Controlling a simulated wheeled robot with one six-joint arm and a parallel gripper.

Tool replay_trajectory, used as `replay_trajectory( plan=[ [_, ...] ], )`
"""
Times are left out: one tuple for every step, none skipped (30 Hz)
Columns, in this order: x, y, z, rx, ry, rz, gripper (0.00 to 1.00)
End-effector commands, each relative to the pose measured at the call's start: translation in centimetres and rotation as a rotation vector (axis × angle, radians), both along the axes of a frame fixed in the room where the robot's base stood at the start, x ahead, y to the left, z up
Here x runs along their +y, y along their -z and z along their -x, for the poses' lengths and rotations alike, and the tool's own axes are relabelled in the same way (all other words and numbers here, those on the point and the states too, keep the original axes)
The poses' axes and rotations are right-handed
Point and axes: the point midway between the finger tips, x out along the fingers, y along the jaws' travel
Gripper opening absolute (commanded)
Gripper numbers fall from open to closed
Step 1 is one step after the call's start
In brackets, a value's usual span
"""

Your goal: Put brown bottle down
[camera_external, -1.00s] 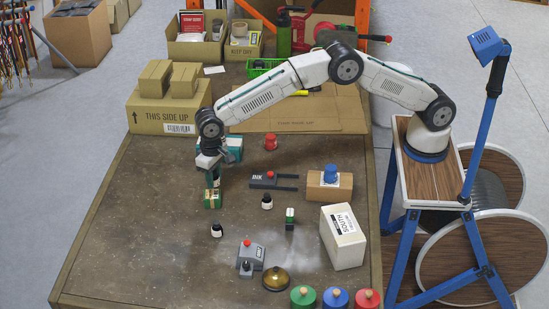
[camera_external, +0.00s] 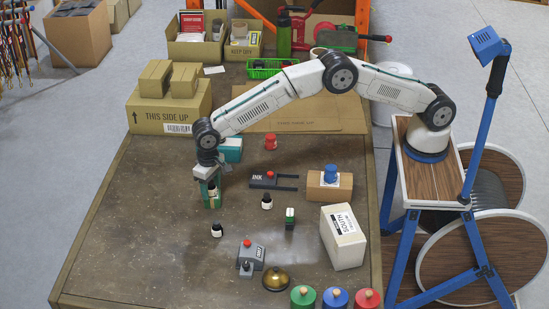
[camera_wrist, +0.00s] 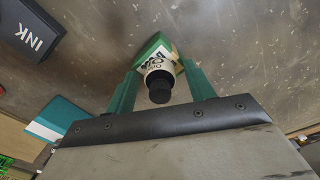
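A small bottle with a black cap and a pale label (camera_wrist: 158,78) is between my fingers in the wrist view. It also shows as a dark bottle (camera_external: 212,188) under my wrist in the external view. My gripper (camera_wrist: 162,70) has two green fingers, set apart, with gaps visible on both sides of the bottle. In the external view my gripper (camera_external: 212,183) points down around the bottle. A green box with a pale face (camera_wrist: 152,46) is directly behind or under the bottle; I cannot tell whether the bottle touches it.
Other dark bottles (camera_external: 267,202) (camera_external: 216,230) stand nearby. The table's left side is clear.

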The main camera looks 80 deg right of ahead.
Motion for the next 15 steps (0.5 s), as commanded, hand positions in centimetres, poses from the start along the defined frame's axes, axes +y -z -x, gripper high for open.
replay_trajectory(
  plan=[
    [0.0,0.0,0.0,0.0,0.0,0.0,0.53],
    [0.0,0.0,0.0,0.0,0.0,0.0,0.53],
    [0.0,0.0,0.0,0.0,0.0,0.0,0.53],
    [0.0,0.0,0.0,0.0,0.0,0.0,0.53],
    [0.0,0.0,0.0,0.0,0.0,0.0,0.53],
    [0.0,0.0,0.0,0.0,0.0,0.0,0.53],
    [0.0,-0.1,0.0,0.0,0.0,0.0,0.53],
    [0.0,-0.2,0.0,0.0,0.0,0.0,0.53],
    [0.0,-0.5,0.0,-0.001,0.0,-0.001,0.53],
    [0.0,-0.7,0.0,-0.001,0.0,-0.001,0.53],
    [0.0,-1.1,0.0,-0.003,0.0,-0.001,0.53],
    [0.0,-1.7,0.0,-0.002,0.0,0.0,0.53],
    [0.0,-2.2,0.0,-0.002,0.0,0.0,0.53],
    [0.0,-2.8,0.0,-0.003,0.0,-0.001,0.53],
    [0.0,-3.7,-0.1,-0.004,0.0,-0.002,0.53]
  ],
)
